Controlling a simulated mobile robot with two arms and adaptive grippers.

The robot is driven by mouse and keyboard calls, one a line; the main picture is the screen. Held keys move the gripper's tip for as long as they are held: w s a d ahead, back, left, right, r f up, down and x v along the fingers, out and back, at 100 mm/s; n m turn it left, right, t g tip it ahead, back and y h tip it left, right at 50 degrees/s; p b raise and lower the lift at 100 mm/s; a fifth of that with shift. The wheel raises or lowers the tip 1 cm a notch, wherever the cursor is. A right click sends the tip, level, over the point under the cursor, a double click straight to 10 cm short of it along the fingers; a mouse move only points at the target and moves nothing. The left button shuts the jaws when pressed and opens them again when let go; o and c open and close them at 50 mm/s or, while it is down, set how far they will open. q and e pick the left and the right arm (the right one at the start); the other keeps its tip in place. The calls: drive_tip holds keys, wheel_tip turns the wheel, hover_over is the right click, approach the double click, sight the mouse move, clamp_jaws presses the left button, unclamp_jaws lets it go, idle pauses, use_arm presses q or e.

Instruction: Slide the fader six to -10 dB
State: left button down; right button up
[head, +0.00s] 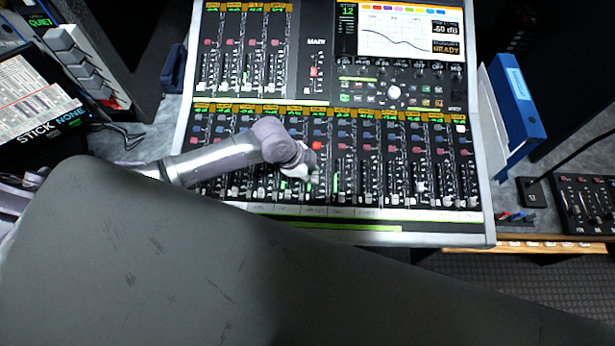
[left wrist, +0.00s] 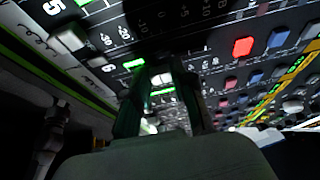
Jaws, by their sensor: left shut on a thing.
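The mixing console (head: 345,212) fills the middle of the head view, with a long row of faders along its lower part. My left gripper (head: 304,172) reaches in from the left over the middle of that row. In the left wrist view, its two dark fingers (left wrist: 160,92) straddle a pale fader cap (left wrist: 161,78) beside what looks like the number 6, shut on it. A green light glows next to the cap. The cap is mostly hidden by my gripper in the head view. My right gripper does not show.
The console screen (head: 397,32) reads -60 dB and READY. Neighbouring fader caps stand close on both sides of my gripper. A blue binder (head: 518,105) stands right of the console. A small black control panel (head: 588,205) lies farther right.

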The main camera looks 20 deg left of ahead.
use_arm(q)
drive_tip(key=shift+s+r, duration=0.15)
drive_tip(key=shift+s, duration=0.1)
drive_tip(key=shift+d, duration=0.1)
drive_tip(key=c, duration=1.2)
unclamp_jaws()
drive_tip(key=shift+w, duration=0.35)
drive_tip(key=shift+c, duration=0.2)
drive_tip(key=shift+s, duration=0.1)
drive_tip(key=v, duration=1.2)
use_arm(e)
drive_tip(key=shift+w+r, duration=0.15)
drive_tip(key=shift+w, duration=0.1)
use_arm(q)
drive_tip(key=shift+s, duration=0.1)
